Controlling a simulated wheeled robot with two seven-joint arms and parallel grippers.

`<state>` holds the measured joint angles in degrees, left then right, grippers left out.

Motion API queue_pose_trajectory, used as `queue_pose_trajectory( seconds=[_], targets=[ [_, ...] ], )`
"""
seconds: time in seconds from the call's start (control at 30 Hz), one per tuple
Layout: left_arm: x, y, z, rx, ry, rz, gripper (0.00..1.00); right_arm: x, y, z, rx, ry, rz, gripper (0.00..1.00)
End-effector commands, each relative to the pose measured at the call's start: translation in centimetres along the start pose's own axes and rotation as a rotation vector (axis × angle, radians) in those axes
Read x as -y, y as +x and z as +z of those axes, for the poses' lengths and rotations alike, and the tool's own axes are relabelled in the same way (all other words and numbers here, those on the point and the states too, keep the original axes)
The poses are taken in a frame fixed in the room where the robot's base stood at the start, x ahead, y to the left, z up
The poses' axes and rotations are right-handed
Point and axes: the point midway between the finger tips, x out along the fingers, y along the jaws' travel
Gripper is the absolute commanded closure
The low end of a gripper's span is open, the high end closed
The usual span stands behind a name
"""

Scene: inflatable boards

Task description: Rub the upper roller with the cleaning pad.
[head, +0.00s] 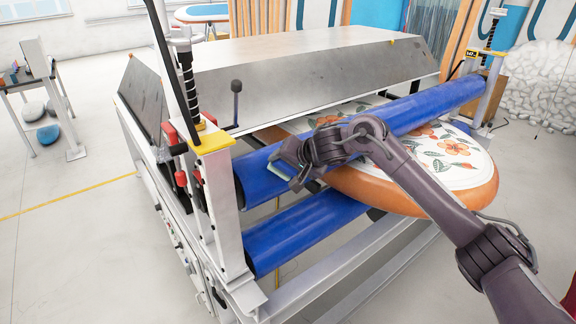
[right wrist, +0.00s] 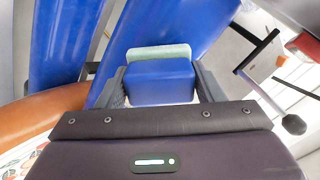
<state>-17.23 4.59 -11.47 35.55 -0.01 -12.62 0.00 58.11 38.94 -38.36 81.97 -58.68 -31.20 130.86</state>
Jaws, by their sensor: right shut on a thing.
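The upper roller (head: 440,102) is a long blue cylinder running from the near left post to the far right post. My right gripper (head: 284,168) is at the near left part of this roller. It is shut on the cleaning pad (right wrist: 160,82), a blue block with a pale green face, held between both fingers in the right wrist view. The green face points toward the upper roller (right wrist: 205,28). I cannot tell whether it touches the roller. In the head view the pad is mostly hidden by the gripper. My left gripper is not in view.
The lower blue roller (head: 305,232) runs beneath. A floral board with an orange rim (head: 470,188) lies between the rollers on the right. A post with a yellow cap (head: 212,142) and a black-knobbed lever (head: 236,87) stand close to the gripper.

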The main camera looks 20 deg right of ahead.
Motion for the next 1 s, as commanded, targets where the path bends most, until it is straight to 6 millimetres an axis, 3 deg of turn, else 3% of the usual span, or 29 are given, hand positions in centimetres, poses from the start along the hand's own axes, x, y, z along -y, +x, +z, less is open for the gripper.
queue_pose_trajectory(
  seconds=[1.0],
  targets=[
    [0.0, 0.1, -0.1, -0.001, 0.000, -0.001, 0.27, 0.0, 1.5, 0.0, 0.000, 0.002, -0.001, 0.57]
  ],
)
